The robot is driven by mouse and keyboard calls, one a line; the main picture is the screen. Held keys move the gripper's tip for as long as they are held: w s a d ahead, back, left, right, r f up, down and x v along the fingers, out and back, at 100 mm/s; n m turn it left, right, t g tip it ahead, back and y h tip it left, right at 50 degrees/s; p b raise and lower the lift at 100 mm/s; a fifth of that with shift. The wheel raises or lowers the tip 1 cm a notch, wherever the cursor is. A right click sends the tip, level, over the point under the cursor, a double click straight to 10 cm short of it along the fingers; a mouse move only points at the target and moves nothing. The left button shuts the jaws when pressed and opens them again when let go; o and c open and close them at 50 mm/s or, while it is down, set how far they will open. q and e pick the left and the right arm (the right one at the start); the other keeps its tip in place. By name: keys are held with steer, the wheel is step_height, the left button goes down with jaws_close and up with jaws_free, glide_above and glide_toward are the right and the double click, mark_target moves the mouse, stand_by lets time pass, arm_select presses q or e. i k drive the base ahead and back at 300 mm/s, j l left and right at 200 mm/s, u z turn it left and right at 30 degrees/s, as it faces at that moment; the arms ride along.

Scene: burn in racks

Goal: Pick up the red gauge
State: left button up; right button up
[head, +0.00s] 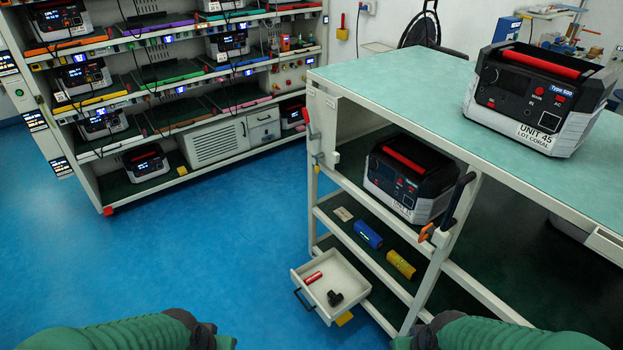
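A small red cylinder (313,277), which looks like the red gauge, lies in the open white drawer (352,279) low on the workbench's near end. A small black object (334,298) lies in the same drawer, to the right of the red one and nearer to me. My green-sleeved arms reach in along the bottom edge, the left one at lower left and the right one at lower right. Both are apart from the drawer. Neither gripper's fingertips show in the head view.
A blue block (368,234) and a yellow block (400,264) lie on the shelf behind the drawer. Power units (541,97) stand on the bench and on its upper shelf (408,178). A loaded rack (216,141) stands at back left. Blue floor (215,245) between is clear.

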mark_target(318, 275)
steer(key=i+j+z, duration=0.15)
steer(key=i+j, duration=1.65)
